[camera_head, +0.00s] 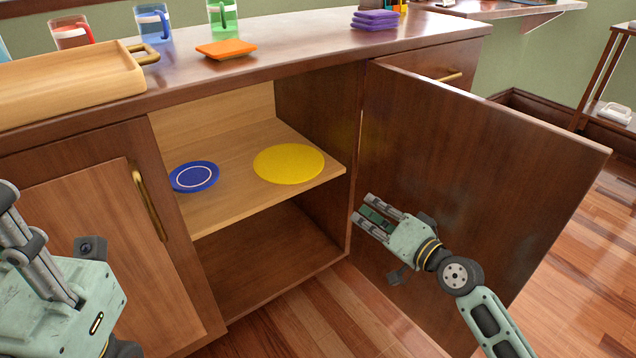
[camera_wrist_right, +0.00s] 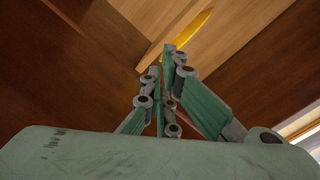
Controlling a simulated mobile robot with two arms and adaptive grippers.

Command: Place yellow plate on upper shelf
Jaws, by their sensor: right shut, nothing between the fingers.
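The yellow plate (camera_head: 288,164) lies flat on the upper shelf (camera_head: 222,215) inside the open cabinet, near the shelf's front right edge. Part of the yellow plate (camera_wrist_right: 195,28) also shows in the right wrist view, beyond the fingers. My right gripper (camera_head: 366,219) is shut and empty, in front of the cabinet opening's right side, beside the open door and apart from the plate. Its fingers (camera_wrist_right: 165,60) show close together in the right wrist view. My left gripper (camera_head: 20,225) is partly in view at the left edge; its fingertips are cut off.
A blue plate (camera_head: 194,177) lies on the same shelf, left of the yellow one. The open door (camera_head: 470,170) stands to the right. The lower compartment (camera_head: 260,265) looks empty.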

